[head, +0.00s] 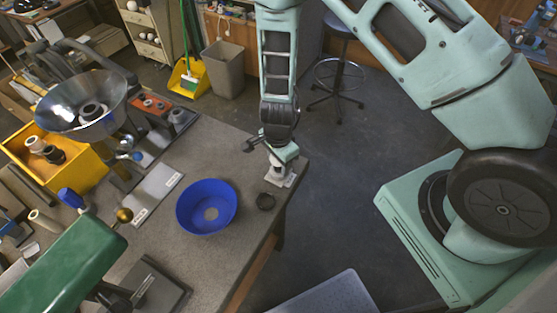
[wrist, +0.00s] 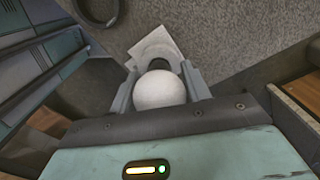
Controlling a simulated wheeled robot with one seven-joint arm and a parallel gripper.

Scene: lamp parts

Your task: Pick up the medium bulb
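A round white bulb (wrist: 160,91) sits between the two grey fingers of my gripper (wrist: 160,68) in the wrist view. The fingers flank it left and right, close to its sides; whether they press on it is not clear. The bulb is mostly hidden there by my gripper.
A yellow bin (head: 80,178), a metal reflector lamp (head: 60,105) and a green machine (head: 70,260) stand farther left. The bench edge is close on the right.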

